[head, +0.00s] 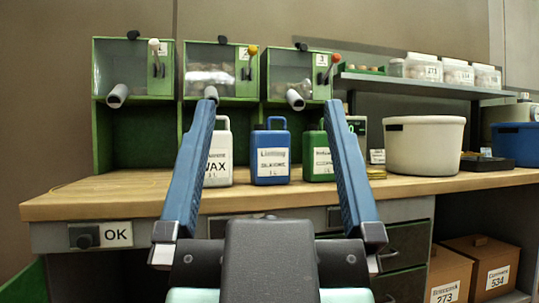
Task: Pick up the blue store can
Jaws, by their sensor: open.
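The blue store can (272,136), with a handle on top and a white label, stands upright on the wooden bench between a white can and a green can. My gripper (270,100) shows in the head view with its two long blue fingers spread wide. It is open and empty. The blue can appears in the gap between the fingers, beyond them; I cannot tell the exact distance. The left finger covers part of the white can and the right finger overlaps the edge of the green can.
The white can (219,165) and green can (318,160) flank the blue one closely. Green dispensers (220,72) stand behind. A white tub (424,146) and a blue bin (515,145) are on the right. The bench's front left (110,195) is clear.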

